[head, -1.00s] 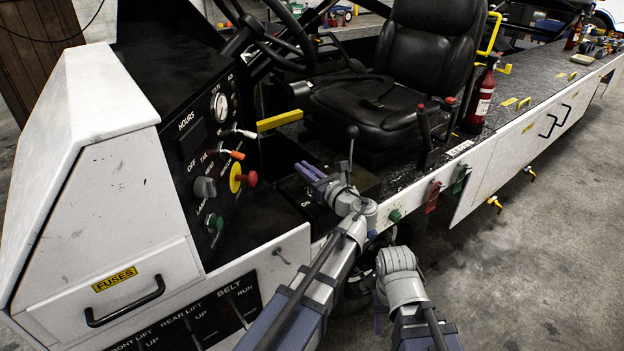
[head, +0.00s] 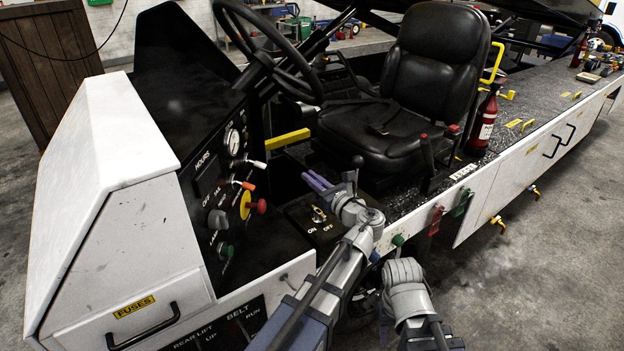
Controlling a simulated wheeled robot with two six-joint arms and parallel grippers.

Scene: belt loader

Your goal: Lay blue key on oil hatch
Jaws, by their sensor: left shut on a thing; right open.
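My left gripper (head: 318,181) has pale purple fingers and is in the air above the black ON/OFF panel, in front of the seat. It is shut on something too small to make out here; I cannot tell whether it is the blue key. A small brass-coloured switch or key piece (head: 318,214) stands on the panel (head: 300,213) below the fingers. My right gripper is low beside the loader's side, with its fingers (head: 384,326) mostly hidden behind its own wrist; it is open. I cannot pick out the oil hatch by any label.
A control console (head: 215,190) with knobs, levers and a steering wheel (head: 272,50) stands to the left. The black seat (head: 400,110) is behind the panel. Red (head: 436,220) and green (head: 461,203) tags hang along the white side.

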